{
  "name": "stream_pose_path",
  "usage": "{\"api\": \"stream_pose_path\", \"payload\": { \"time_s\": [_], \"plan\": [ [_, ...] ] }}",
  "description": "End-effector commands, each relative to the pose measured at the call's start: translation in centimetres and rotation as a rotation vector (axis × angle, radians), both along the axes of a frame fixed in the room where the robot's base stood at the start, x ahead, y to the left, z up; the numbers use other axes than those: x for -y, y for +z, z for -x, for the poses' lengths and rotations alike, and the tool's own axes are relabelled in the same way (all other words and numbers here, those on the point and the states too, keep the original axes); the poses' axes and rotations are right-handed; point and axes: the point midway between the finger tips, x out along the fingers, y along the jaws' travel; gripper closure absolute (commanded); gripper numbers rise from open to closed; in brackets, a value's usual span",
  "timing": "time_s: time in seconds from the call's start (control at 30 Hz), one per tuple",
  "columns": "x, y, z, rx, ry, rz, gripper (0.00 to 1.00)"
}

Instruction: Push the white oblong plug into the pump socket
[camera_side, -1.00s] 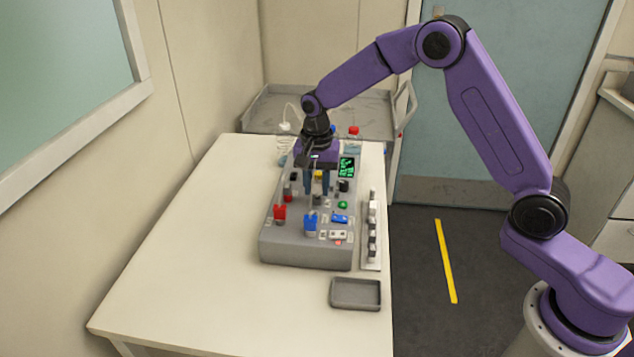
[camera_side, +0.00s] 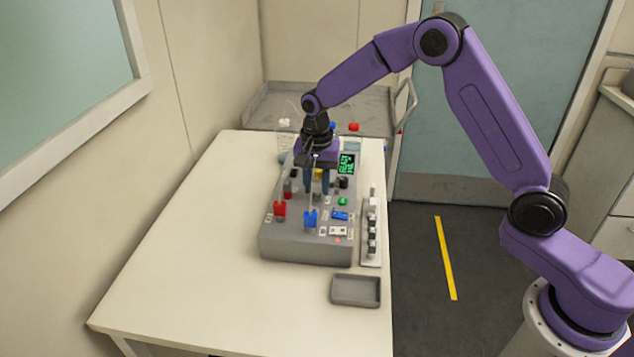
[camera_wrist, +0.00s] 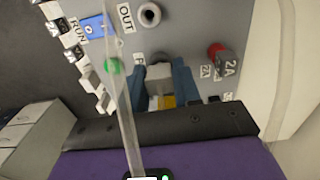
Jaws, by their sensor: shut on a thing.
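In the wrist view my gripper (camera_wrist: 160,86) has its two blue fingers closed on the sides of a pale grey-white block, the white oblong plug (camera_wrist: 160,80). A dark round ring (camera_wrist: 158,58), which looks like the pump socket, shows just beyond the plug; I cannot tell whether the plug is in it. In the side view my gripper (camera_side: 317,190) points down, low over the grey console (camera_side: 290,249). The plug cannot be made out there between the fingers.
A clear thin rod (camera_wrist: 128,110) crosses the wrist view. An empty grey tray (camera_side: 356,290) lies in front of the console; the table's left is clear.

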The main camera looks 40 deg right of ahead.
Motion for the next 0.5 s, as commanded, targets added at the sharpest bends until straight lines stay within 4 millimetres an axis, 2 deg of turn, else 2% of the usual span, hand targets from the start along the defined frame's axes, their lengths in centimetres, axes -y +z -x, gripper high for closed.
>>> {"api": "stream_pose_path", "payload": {
  "time_s": [0.5],
  "plan": [
    [-0.01,-0.44,-0.02,0.001,0.0,-0.001,0.99]
  ]
}}
